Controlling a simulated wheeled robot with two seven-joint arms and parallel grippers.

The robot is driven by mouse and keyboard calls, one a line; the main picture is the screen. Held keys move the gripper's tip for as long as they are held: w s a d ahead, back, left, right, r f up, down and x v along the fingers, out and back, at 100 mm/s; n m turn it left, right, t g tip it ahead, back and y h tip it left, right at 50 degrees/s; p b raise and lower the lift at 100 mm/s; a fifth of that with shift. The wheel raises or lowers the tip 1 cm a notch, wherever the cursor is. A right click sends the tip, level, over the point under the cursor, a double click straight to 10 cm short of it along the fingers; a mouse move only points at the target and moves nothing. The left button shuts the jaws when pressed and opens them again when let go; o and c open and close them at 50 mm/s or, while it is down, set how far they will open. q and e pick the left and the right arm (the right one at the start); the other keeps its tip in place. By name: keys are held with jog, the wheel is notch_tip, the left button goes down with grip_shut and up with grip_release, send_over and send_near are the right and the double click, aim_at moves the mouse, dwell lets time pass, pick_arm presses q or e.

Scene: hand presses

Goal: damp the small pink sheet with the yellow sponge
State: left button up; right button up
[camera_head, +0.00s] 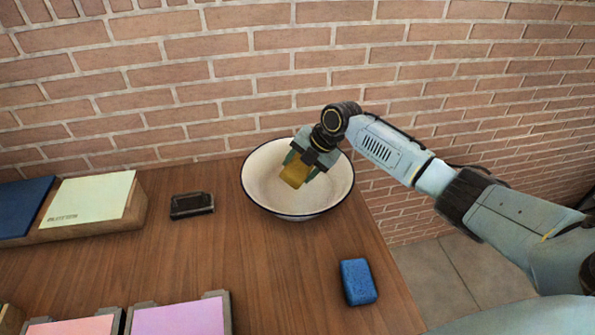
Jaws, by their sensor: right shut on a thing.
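My right gripper (303,163) comes in from the right and points down into the white bowl (257,186). It is shut on the yellow sponge (294,172), which is held inside the bowl's rim. Whether the sponge touches the bowl's bottom I cannot tell. A pink sheet (75,326) lies in a holder at the bottom left edge of the picture, partly cut off. A lilac sheet (180,318) lies in a holder to the right of it, also cut off below. My left gripper is not in view.
A blue sponge (357,282) lies near the table's right edge. A dark stamp-like block (192,205) lies left of the bowl. A pale green sheet (89,199) and a dark blue board (22,204) rest at the left. A brick wall (220,70) stands behind. The middle of the table is clear.

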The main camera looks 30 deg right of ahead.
aim_at(300, 166)
jog(key=shift+r+p, duration=2.65)
jog(key=shift+r, duration=1)
notch_tip(300, 166, up, 4)
jog(key=p, duration=0.3)
jog(key=shift+s, duration=0.1)
